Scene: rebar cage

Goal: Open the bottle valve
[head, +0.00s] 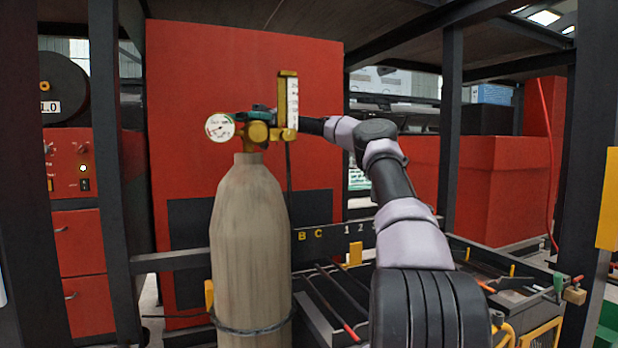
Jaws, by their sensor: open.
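The gas bottle (249,245) stands upright in front of a red panel, with a dark strap around its lower part. On top sits a brass regulator (257,133) with a round white gauge (220,127) on its left and an upright flowmeter (287,100) on its right. A small teal part, which looks like the bottle valve (265,117), shows just above the brass body. My arm reaches in from the lower right, and my gripper (270,111) is open at the valve. The flowmeter hides much of it, and I cannot tell whether the fingers touch the valve.
Dark frame posts stand left (110,170) and right (451,125) of the bottle. A rack with rods (335,300) lies low to the right of the bottle. A red machine (72,165) with knobs stands at the left. A thin dark hose hangs below the flowmeter.

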